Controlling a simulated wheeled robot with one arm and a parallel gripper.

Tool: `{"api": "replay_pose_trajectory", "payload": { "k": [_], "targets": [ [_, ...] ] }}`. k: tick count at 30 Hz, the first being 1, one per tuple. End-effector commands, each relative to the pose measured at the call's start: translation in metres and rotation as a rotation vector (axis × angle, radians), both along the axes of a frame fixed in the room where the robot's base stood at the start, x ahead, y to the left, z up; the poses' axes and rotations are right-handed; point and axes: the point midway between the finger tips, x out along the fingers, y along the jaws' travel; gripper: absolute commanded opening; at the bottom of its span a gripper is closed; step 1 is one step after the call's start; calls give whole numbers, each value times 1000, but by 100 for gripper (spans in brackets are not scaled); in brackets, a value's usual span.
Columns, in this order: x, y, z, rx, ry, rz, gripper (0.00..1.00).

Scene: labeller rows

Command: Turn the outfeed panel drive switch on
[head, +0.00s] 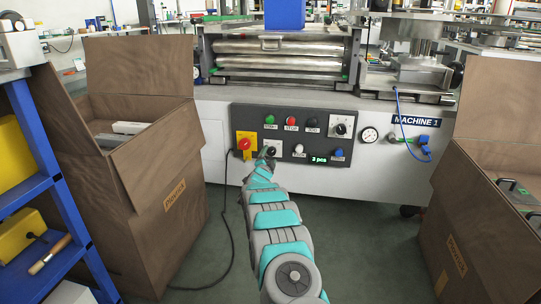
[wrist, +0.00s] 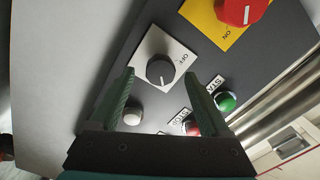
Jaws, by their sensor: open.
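The dark panel (head: 290,165) on the front of the machine carries a round dark rotary switch (wrist: 160,70) on a white plate marked OFF. A pale pointer mark shows on the knob's lower part in the wrist view; its exact setting is hard to read. In the head view the switch (head: 271,151) is partly hidden by my gripper (head: 267,160). My gripper (wrist: 172,79) is open and empty, its green fingers pointing at the panel. In the wrist view the knob appears between the fingertips. I see no contact, and the remaining distance cannot be told.
A red switch on a yellow plate (head: 244,144) sits left of the knob. Green (head: 269,120), red (head: 291,121), white (head: 298,149) and blue (head: 338,153) buttons are close by. Open cardboard boxes stand left (head: 180,235) and right (head: 455,215).

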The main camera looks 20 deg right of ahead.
Motion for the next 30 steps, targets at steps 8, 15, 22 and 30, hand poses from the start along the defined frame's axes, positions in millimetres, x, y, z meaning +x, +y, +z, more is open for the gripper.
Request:
{"api": "replay_pose_trajectory", "payload": {
  "k": [8, 15, 22, 30],
  "targets": [
    [-23, 15, 0, 0, 3, 0, 81],
    [-34, 23, 1, 1, 0, 0, 81],
    [-36, 24, 0, 1, 0, 0, 81],
    [-36, 23, 0, 1, -1, -1, 81]
  ]
}}
